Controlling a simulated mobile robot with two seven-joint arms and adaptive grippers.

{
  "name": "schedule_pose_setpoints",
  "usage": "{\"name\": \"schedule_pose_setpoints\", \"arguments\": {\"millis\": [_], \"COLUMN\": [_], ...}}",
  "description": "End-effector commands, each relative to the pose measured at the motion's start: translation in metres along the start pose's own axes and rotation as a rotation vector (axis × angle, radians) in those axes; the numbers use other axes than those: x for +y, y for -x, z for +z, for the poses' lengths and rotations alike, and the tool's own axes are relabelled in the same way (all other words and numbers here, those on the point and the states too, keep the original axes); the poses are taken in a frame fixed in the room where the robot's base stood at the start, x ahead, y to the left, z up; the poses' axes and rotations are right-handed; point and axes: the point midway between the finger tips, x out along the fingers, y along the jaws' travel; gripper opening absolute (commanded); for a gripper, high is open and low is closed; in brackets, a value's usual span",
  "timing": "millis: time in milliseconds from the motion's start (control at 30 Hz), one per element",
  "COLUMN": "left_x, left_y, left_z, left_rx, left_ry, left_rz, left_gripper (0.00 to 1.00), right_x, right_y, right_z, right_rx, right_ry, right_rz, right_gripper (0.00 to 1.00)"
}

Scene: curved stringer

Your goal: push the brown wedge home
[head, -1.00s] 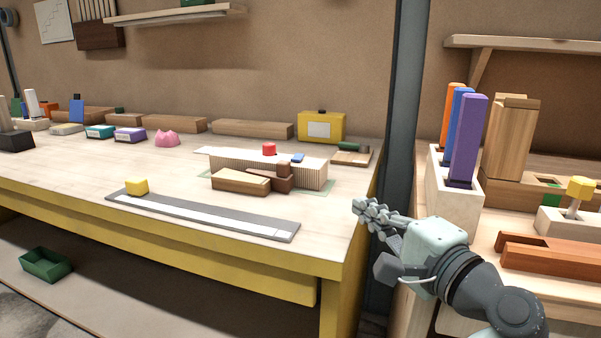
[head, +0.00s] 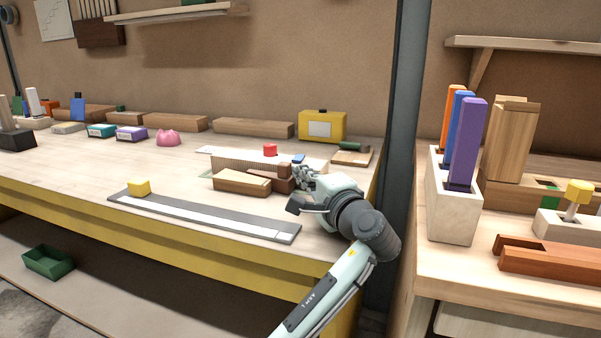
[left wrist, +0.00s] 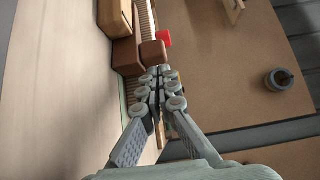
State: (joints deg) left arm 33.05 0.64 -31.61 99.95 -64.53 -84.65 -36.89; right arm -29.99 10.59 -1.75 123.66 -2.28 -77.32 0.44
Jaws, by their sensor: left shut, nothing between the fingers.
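The brown wedge (head: 283,184), a dark brown piece with a raised block on its right end, sits on the bench against the right end of a light tan block (head: 241,181). Both stand before a ribbed pale strip (head: 232,161). In the left wrist view the brown piece (left wrist: 126,57) lies just beyond my fingertips. My left gripper (head: 306,177) is shut and empty, right beside the brown piece's right end. It also shows shut in the left wrist view (left wrist: 158,78); I cannot tell whether it touches. My right gripper is not in view.
A red block (head: 270,150) and a small blue one (head: 298,159) are on or by the strip. A dark post (head: 403,130) stands right of the bench.

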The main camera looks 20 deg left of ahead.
Motion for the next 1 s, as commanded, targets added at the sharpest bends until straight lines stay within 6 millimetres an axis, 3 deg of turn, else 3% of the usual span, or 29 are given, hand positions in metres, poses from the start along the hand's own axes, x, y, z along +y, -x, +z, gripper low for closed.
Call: {"name": "schedule_pose_setpoints", "arguments": {"millis": [467,700,1000], "left_x": [-0.001,-0.002,0.000], "left_y": [-0.007,-0.043,-0.052], "left_z": [0.006,0.031,0.038], "left_rx": [0.000,-0.003,-0.004], "left_ry": [-0.001,-0.003,0.000], "left_rz": [0.001,0.001,-0.001], "left_gripper": [0.00,0.00,0.00], "right_x": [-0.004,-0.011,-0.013], "right_y": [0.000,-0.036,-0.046], "right_z": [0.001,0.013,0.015], "right_rx": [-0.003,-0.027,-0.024], "right_ry": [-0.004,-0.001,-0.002], "right_rz": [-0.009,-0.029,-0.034], "right_gripper": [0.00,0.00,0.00]}}
